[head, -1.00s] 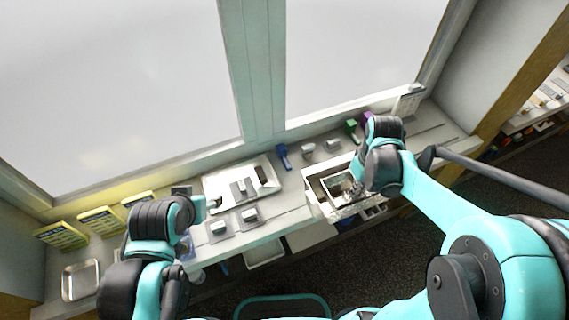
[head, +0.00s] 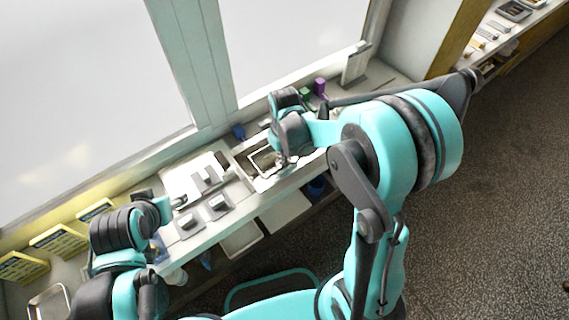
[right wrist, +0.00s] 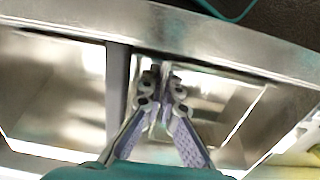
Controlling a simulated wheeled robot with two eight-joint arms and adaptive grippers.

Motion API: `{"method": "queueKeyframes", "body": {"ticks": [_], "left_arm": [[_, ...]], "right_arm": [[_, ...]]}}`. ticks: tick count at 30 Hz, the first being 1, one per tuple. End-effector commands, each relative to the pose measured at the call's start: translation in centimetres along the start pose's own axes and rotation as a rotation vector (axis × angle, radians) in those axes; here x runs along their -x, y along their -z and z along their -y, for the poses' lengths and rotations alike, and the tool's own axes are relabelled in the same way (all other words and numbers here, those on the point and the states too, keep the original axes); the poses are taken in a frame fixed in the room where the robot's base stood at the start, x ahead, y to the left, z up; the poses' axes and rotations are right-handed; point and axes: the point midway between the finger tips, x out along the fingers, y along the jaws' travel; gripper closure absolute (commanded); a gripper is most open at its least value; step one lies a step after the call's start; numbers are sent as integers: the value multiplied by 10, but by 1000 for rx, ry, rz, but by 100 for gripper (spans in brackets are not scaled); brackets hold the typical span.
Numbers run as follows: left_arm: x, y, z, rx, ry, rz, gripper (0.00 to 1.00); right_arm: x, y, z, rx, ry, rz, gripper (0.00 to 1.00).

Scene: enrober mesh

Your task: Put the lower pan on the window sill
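A metal pan (head: 262,160) with a pale rim sits in an opening of the counter unit in the head view. The right wrist view shows the pan (right wrist: 215,105) in the right-hand well, its bright inner floor visible. My right gripper (right wrist: 160,78) has its fingertips drawn close together, with the pan's near-left rim between them. In the head view my right gripper (head: 282,160) is at the pan's right side, partly covered by its own wrist. My left gripper (head: 180,202) is over the counter beside small grey blocks; its fingers are too small to read. The window sill (head: 150,172) runs below the window.
A white tray (head: 197,176) lies left of the opening. Yellow boxes (head: 58,240) stand along the window at left. Blue, green and purple items (head: 319,87) stand behind the opening. A second well (right wrist: 55,90) is beside the pan's well, past a divider.

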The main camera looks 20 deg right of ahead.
Motion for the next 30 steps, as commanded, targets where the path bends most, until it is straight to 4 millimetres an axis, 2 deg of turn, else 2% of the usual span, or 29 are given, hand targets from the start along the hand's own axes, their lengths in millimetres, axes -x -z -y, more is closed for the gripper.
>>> {"method": "queueKeyframes", "body": {"ticks": [1, 4, 16, 17, 19, 20, 30], "left_arm": [[-4, -3, 0, 0, 0, 0, 40], [-8, -6, 0, 0, 0, 0, 40], [-10, -7, 0, 0, 0, 0, 40], [-10, -7, 0, 0, 0, 0, 40], [-9, -7, 0, 0, 0, 0, 40], [-9, -7, 0, 0, 0, 0, 40], [-8, -6, 0, 0, 0, 0, 40]], "right_arm": [[-10, 0, 0, 0, 0, 0, 100], [-22, 0, 0, 0, 0, 0, 100], [-26, 0, 0, 0, 0, 0, 100], [-27, 0, 0, 0, 0, 0, 96], [-26, 0, 0, 0, 0, 0, 78], [-26, 0, 0, 0, 0, 0, 74], [-24, 0, -1, 0, 0, 0, 74]]}}
